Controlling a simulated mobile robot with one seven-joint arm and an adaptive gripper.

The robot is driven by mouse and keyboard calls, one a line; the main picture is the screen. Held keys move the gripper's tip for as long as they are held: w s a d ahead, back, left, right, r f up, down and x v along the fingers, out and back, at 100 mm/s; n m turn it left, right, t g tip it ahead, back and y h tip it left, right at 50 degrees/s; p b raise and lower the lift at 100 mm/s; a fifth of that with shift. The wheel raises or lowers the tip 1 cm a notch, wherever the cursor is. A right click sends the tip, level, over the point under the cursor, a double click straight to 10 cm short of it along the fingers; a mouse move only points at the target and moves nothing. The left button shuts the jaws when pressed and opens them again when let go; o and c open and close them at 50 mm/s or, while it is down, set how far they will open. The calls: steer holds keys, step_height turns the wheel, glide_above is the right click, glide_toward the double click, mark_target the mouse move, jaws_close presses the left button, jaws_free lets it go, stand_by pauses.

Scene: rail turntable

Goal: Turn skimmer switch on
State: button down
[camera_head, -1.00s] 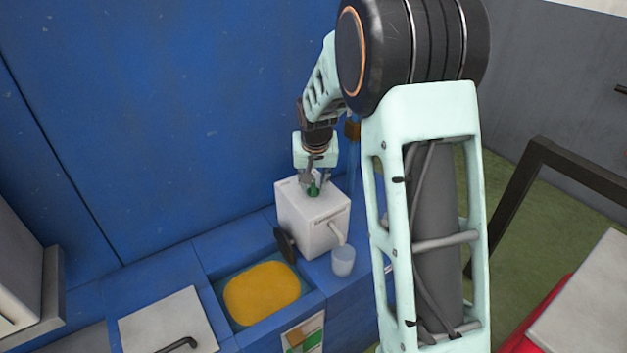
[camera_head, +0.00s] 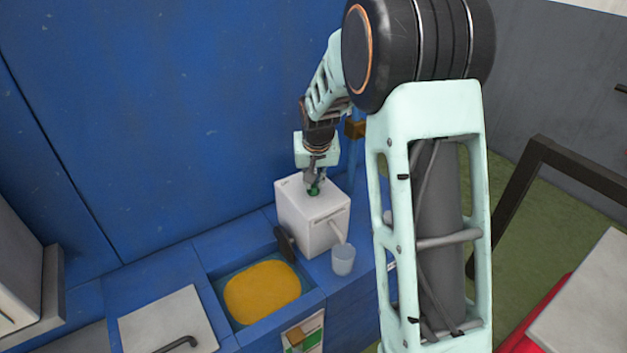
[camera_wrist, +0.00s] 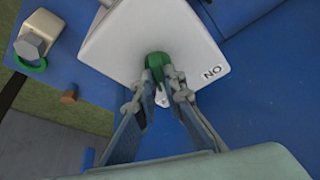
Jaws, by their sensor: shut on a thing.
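The skimmer looks to be the white box (camera_head: 306,222) on the blue counter, with a spout on its right side. Its green switch (camera_wrist: 157,64) is on top and also shows in the head view (camera_head: 313,190). My gripper (camera_wrist: 158,88) is above the box, with its fingers shut on the green switch, one finger on each side. In the head view my gripper (camera_head: 314,178) points down onto the box top. A small white tag hangs between the fingers in the wrist view. The box top bears the letters "NO" as seen there. The switch's underside is hidden.
A clear cup (camera_head: 343,260) stands under the spout. A basin of orange-yellow liquid (camera_head: 262,290) is set in the counter in front, with a dark disc (camera_head: 285,243) at the box's side. A blue wall (camera_head: 170,110) rises behind.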

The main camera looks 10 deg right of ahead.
steer(key=n, duration=0.1)
steer(key=n+y, duration=0.1)
steer(key=n, duration=0.1)
steer(key=n+y, duration=0.1)
steer(key=n, duration=0.1)
steer(key=shift+d+b, duration=0.3)
steer(key=shift+b, duration=0.1)
steer(key=n+g+y, duration=0.1)
steer(key=n, duration=0.5)
steer(key=shift+w+g+y, duration=0.1)
steer(key=shift+g+y, duration=0.3)
steer(key=shift+n, duration=0.3)
steer(key=c, duration=2)
jaws_free()
steer(key=shift+r, duration=0.1)
steer(key=v, duration=1.1)
steer(key=shift+d+r, duration=0.25)
steer(key=shift+r, duration=0.1)
